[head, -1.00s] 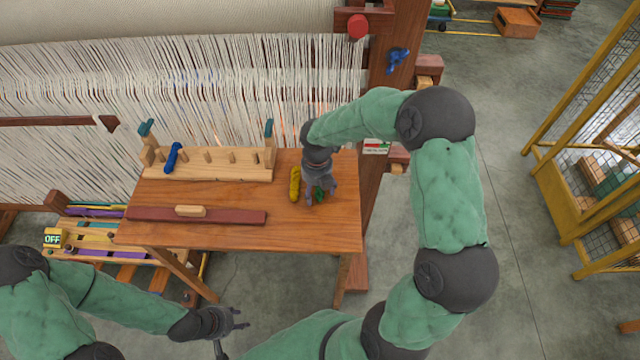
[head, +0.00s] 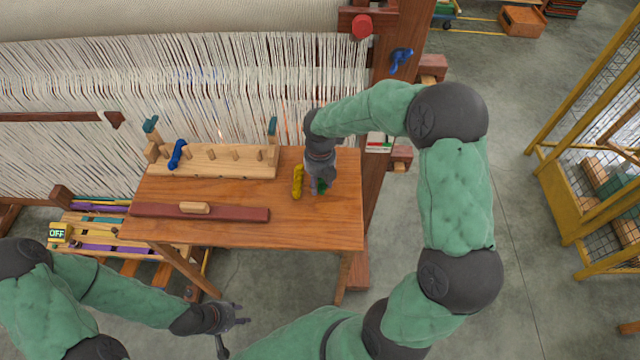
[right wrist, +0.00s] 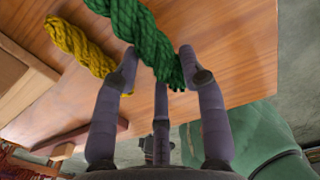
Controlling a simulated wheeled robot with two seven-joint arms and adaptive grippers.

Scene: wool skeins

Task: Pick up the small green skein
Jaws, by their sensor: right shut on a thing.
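The small green skein (right wrist: 143,38) is large in the right wrist view, its near end between the fingers of my right gripper (right wrist: 158,72). In the head view the green skein (head: 321,187) is mostly hidden behind my right gripper (head: 318,186), which is over the right part of the wooden table (head: 320,225). My right gripper is shut on the green skein; whether the skein is clear of the tabletop I cannot tell. My left gripper (head: 238,314) is in front of the table, below its front edge, with fingers apart and nothing between them.
A yellow skein (head: 297,182) lies just left of the green one. A peg rack (head: 217,163) with a blue skein (head: 177,154) stands at the table's back. A dark red bar (head: 240,213) with a wooden handle lies at the front left. The loom (head: 388,100) rises behind.

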